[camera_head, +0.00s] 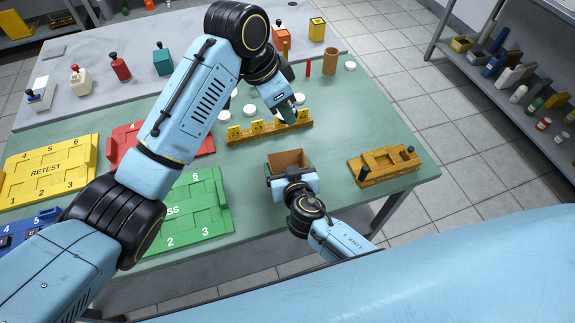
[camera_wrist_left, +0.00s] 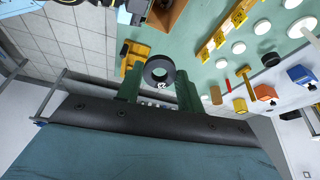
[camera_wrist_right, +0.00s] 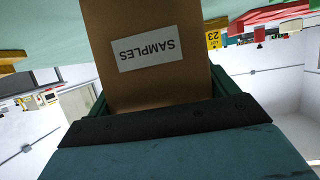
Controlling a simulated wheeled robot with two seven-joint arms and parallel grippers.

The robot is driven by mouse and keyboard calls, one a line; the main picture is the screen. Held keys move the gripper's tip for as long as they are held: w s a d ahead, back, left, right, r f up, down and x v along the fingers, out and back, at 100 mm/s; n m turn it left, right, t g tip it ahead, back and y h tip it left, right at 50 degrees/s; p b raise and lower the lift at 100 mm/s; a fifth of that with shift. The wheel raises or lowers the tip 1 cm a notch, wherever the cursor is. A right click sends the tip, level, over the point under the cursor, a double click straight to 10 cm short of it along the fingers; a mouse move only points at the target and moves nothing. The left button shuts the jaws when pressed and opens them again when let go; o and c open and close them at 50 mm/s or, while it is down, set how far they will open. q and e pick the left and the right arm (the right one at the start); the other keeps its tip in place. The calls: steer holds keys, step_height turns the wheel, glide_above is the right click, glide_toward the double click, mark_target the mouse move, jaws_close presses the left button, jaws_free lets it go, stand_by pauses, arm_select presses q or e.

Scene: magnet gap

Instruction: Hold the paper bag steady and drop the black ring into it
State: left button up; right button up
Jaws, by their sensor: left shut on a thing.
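The brown paper bag (camera_head: 287,160) stands open at the top near the table's front edge, and its SAMPLES label shows upside down in the right wrist view (camera_wrist_right: 160,70). My right gripper (camera_head: 290,176) has its fingers against both sides of the bag. My left gripper (camera_head: 291,116) is above the table, beyond the bag in the head view. It is shut on the black ring (camera_wrist_left: 158,70), which shows between its green fingertips in the left wrist view. The ring cannot be made out in the head view. The bag also shows in the left wrist view (camera_wrist_left: 170,14), apart from the ring.
A yellow labelled rack (camera_head: 270,132) lies behind the bag. An orange-yellow fixture (camera_head: 384,165) with black knobs is to its right. White discs (camera_head: 350,66) and a brown cylinder (camera_head: 330,61) stand farther back. Green (camera_head: 205,222), red and yellow (camera_head: 50,168) trays are at left.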

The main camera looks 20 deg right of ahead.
arm_select(q)
step_height(320, 180, down, 11)
steer(key=a, duration=0.1)
steer(key=shift+a, duration=0.35)
stand_by(0.3)
steer(key=o, duration=1)
steer(key=v, duration=1.2)
